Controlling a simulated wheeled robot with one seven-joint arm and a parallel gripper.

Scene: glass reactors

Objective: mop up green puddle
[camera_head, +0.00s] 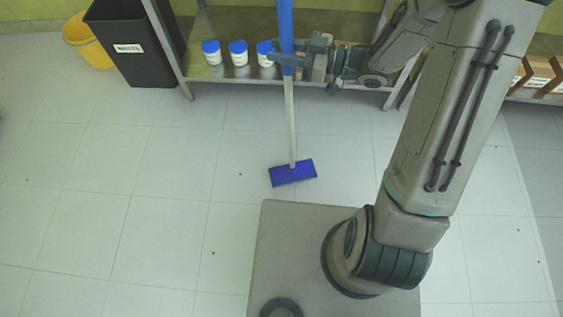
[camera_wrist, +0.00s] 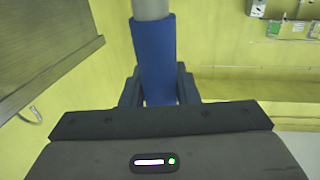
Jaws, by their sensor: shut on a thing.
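A mop (camera_head: 293,172) with a blue flat head, a grey pole and a blue grip stands upright in the head view, its head at floor level in front of my base. My gripper (camera_head: 287,60) is shut on the blue grip of the mop. In the wrist view the blue grip (camera_wrist: 154,55) stands between the fingers of my gripper (camera_wrist: 158,88), with the grey pole above it. No green puddle shows on the visible floor; anything under the mop head is hidden.
A metal shelf (camera_head: 240,71) with white, blue-lidded jars stands behind the mop. A black waste bin (camera_head: 130,45) and a yellow bucket (camera_head: 86,42) stand at the back left. Boxes (camera_head: 540,72) sit on a shelf at right. The tiled floor at left is clear.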

